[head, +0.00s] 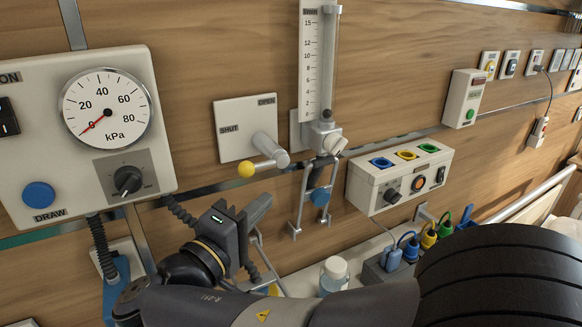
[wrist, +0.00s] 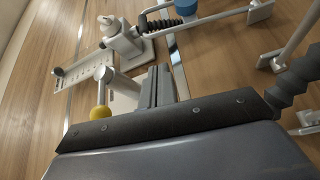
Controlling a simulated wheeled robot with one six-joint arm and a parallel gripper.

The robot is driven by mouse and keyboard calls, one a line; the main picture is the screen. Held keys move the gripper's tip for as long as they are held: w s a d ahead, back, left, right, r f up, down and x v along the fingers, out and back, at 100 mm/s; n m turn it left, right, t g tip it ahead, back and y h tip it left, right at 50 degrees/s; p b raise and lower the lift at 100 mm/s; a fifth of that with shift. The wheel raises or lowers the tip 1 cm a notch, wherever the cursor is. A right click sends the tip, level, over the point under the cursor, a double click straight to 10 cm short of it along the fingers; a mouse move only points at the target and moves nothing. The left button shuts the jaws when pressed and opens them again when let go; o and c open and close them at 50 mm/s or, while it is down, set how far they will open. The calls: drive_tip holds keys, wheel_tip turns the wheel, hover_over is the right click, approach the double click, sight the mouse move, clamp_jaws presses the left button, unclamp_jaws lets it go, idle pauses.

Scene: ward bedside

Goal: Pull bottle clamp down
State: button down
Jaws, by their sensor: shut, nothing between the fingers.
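A metal clamp-like frame with two legs and a blue knob (head: 320,197) hangs below the flow meter on the wall; I take this for the bottle clamp. No bottle shows in it. My gripper (head: 258,210) is left of the frame, below the yellow-ended lever, apart from the frame's legs. In the wrist view my jaws (wrist: 158,86) are shut together with nothing held. Which metal rods in the wrist view belong to the clamp, I cannot tell for sure.
The yellow ball lever (head: 246,169) is close above my gripper. A gauge box (head: 160,170) with black hoses is at left. A socket box (head: 435,160) is right of the frame. A small capped bottle (head: 334,275) and blue plugs (head: 392,258) are below.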

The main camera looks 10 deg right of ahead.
sight(318, 198)
idle(0.3)
drive_tip(key=p+x, duration=0.1)
drive_tip(key=x, duration=0.9)
drive_tip(key=shift+p, duration=0.4)
drive_tip(key=shift+s+b, duration=0.1)
drive_tip(key=shift+b, duration=0.2)
